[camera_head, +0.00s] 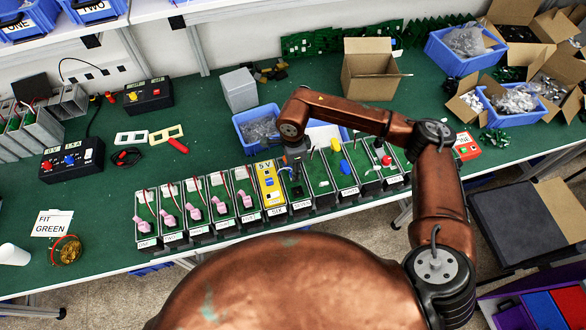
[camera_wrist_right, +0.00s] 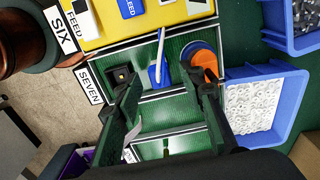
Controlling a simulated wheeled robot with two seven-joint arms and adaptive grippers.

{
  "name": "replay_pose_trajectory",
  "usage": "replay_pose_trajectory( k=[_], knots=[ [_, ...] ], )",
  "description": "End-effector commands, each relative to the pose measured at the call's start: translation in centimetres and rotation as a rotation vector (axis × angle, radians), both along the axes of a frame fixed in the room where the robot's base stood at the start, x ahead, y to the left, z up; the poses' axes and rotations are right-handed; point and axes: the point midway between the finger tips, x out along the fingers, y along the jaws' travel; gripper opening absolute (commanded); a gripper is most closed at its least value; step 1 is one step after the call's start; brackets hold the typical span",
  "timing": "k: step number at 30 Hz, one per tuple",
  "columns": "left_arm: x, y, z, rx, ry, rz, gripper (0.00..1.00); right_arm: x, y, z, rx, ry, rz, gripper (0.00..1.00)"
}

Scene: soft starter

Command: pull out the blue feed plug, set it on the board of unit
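A round orange and blue part (camera_wrist_right: 204,62) is behind the right finger, and a black socket (camera_wrist_right: 121,73) is by the left finger. In the head view my right gripper (camera_head: 294,160) points down over units six (camera_head: 269,180) and seven, partly hiding seven. My left gripper is not in view.
Units with pink plugs (camera_head: 194,212) stand in a row to the left; units with coloured parts stand to the right. Blue bins (camera_head: 246,137) lie just behind the row.

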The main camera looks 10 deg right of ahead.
Motion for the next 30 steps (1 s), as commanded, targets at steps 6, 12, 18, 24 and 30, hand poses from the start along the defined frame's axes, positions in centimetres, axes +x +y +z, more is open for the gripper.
replay_pose_trajectory(
  k=[6, 12, 18, 24, 30],
  knots=[
    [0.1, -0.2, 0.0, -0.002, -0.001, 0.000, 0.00, 0.1, 0.0, 3.4, 0.000, -0.005, 0.002, 0.37],
    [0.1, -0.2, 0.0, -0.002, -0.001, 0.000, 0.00, 0.1, 0.0, 7.6, 0.000, -0.004, 0.000, 0.37],
    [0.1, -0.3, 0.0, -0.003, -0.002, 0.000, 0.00, 0.1, 0.0, 10.7, 0.001, -0.003, 0.001, 0.37],
    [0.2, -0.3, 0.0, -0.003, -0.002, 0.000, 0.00, 0.0, 0.0, 11.7, 0.000, 0.000, 0.000, 0.37],
    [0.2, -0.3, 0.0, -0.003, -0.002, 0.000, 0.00, 0.0, 0.0, 11.8, 0.000, 0.000, 0.000, 0.37]
  ],
)
